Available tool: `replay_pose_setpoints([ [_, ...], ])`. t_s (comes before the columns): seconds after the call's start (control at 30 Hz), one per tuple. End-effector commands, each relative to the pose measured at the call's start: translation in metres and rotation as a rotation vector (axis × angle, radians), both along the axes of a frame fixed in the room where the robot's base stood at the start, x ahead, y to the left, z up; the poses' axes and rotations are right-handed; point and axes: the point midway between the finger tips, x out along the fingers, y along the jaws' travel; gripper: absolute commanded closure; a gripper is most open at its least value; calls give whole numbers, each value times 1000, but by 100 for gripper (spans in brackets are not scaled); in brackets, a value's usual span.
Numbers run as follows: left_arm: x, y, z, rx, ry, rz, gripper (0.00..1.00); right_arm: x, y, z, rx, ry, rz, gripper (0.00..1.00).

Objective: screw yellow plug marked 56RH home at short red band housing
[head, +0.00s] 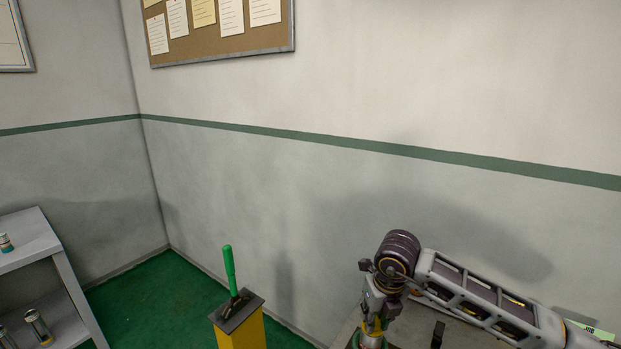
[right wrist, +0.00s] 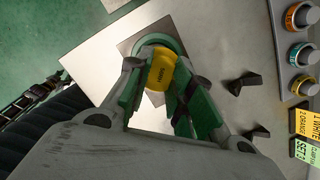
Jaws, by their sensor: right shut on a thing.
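The yellow plug (right wrist: 162,72) shows in the right wrist view, with dark lettering too small to read surely. My right gripper (right wrist: 158,90) is shut on it, its green-padded fingers on both sides. Just beyond the plug is a round green rim (right wrist: 157,42) on a square grey plate; how far the plug sits in it cannot be told. No red band shows, as the fingers and plug hide much of the fitting. In the head view my right gripper (head: 374,318) points down at the bottom edge, over a green round part (head: 372,341). My left gripper is not in view.
Black levers (right wrist: 246,82) and a column of coloured knobs (right wrist: 300,53) stand on the bench right of the gripper, with yellow and green labels (right wrist: 300,118). A yellow post with a green-handled lever (head: 230,272) stands left of the bench. A grey shelf (head: 40,240) is at far left.

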Motion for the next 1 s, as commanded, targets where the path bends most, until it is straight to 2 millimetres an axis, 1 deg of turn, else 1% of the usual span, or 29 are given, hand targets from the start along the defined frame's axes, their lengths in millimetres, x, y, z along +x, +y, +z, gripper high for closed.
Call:
replay_pose_setpoints([
  [0.4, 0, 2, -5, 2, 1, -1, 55, 0, 1, -1, -1, 1, -213, 100],
  [0.73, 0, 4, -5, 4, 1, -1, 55, 0, 1, -1, -1, 1, -239, 100],
  [0.8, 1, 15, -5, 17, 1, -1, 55, 0, 1, -1, -1, 1, -240, 100],
  [0.83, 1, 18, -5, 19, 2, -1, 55, 0, 1, -1, 0, 1, -242, 100],
  [1.0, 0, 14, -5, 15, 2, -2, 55, 0, 2, -1, 1, 1, -289, 100],
])
